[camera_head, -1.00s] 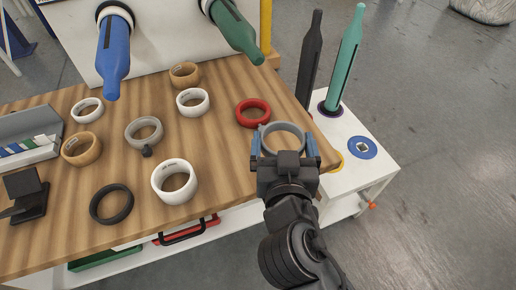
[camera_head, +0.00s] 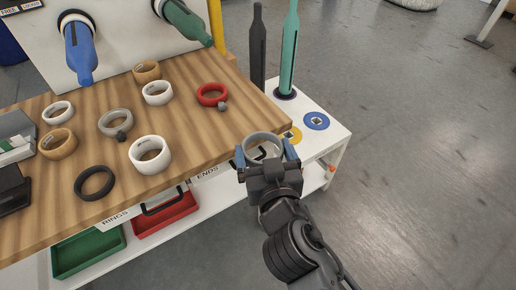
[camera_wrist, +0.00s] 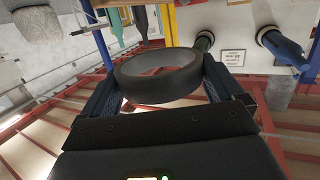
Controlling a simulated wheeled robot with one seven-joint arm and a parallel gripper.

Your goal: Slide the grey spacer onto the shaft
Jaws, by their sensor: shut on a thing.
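My gripper (camera_head: 266,152) is shut on a grey ring, the spacer (camera_head: 262,135), its blue fingers on either side. It is off the table's right edge, in front of the white side shelf. In the wrist view the spacer (camera_wrist: 160,88) looks dark and sits between the fingers, its opening visible. A dark grey shaft (camera_head: 258,50) and a teal shaft (camera_head: 290,50) stand upright beyond the table. A blue shaft (camera_head: 79,52) and a green shaft (camera_head: 186,22) jut from the white panel. No shaft passes through the spacer. Which shaft is meant cannot be told.
The wooden table (camera_head: 215,128) holds several white and tan rings, a black ring (camera_head: 95,183), a grey ring (camera_head: 115,122) and a red ring (camera_head: 212,92). The white side shelf (camera_head: 335,140) bears a blue disc (camera_head: 316,121). Open floor lies right.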

